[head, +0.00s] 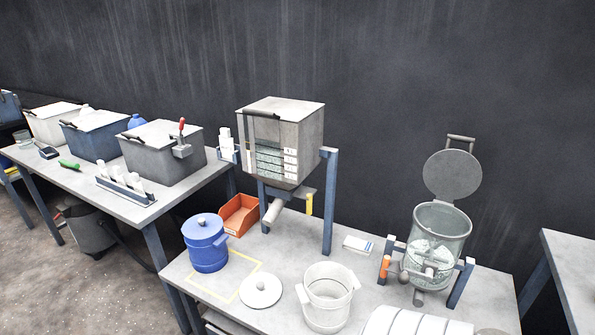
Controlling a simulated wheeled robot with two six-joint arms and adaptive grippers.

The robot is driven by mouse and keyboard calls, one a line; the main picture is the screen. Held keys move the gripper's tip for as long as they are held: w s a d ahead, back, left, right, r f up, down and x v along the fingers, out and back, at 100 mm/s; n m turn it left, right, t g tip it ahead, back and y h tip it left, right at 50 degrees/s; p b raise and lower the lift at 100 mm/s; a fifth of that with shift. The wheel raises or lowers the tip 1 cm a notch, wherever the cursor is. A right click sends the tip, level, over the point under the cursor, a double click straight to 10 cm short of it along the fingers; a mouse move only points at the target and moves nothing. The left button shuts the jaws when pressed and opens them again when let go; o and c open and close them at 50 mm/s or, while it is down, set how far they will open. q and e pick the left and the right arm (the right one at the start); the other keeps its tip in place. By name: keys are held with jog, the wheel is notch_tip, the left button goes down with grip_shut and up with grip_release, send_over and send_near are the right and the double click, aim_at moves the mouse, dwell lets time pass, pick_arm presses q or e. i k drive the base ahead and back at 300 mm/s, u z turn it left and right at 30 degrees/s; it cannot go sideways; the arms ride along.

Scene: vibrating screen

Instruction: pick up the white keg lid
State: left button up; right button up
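The white keg lid (261,291) lies flat on the grey table, a round disc with a small knob on top. It sits between the blue lidded keg (205,245) on its left and the open white keg (328,298) on its right, apart from both. Neither of my grippers shows in the head view.
An orange bin (240,214) stands behind the blue keg. A box-shaped screen unit (283,140) on blue posts rises at the back. A glass vessel with a raised lid (439,232) stands at the right. A white ribbed object (415,322) lies at the front edge.

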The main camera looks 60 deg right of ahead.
aim_at(262, 289)
jog(key=k, duration=0.45)
jog(key=z, duration=2.5)
jog(key=i, duration=0.1)
jog(key=u, duration=0.1)
